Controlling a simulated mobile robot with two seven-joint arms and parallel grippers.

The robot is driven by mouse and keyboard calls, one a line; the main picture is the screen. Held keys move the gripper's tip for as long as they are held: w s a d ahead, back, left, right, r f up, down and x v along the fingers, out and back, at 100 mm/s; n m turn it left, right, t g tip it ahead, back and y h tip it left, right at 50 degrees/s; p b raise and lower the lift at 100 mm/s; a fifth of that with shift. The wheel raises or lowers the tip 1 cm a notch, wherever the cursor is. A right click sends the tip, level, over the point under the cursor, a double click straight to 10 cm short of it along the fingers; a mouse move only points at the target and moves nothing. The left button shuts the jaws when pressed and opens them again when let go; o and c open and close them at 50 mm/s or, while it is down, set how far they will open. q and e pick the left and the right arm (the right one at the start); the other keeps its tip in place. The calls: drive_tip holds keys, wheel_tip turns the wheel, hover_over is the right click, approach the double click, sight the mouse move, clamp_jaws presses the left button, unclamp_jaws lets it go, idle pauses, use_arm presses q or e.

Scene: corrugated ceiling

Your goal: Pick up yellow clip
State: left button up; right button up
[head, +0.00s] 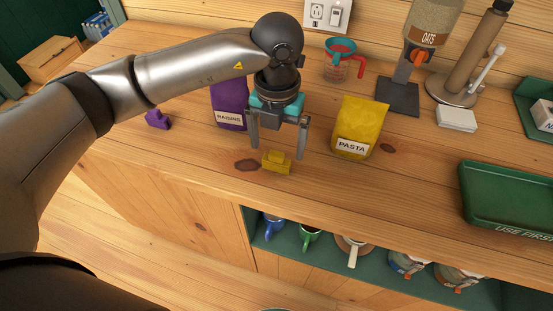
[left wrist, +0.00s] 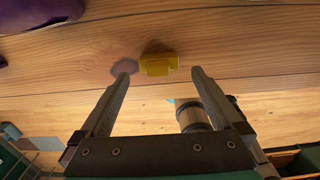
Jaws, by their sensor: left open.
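The yellow clip (head: 277,161) lies on the wooden counter near its front edge. My left gripper (head: 276,152) is open and empty, pointing down, with its two fingers apart on either side of the clip in the head view. In the left wrist view the yellow clip (left wrist: 158,64) shows just beyond and between the two open fingertips (left wrist: 160,72), not held. Whether the fingertips are level with the clip or above it I cannot tell. My right gripper is not in view.
A purple raisins bag (head: 231,104) and a yellow pasta bag (head: 360,127) stand close behind the gripper on either side. A purple clip (head: 157,119) lies to the left. A green tray (head: 470,195) is at right. Mugs sit on a shelf (head: 385,282) below.

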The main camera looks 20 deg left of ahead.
sight(276, 154)
use_arm(q)
wheel_tip(276, 154, down, 5)
drive_tip(key=shift+s+a+f, duration=0.1)
drive_tip(key=shift+c, duration=0.2)
drive_tip(key=c, duration=1.2)
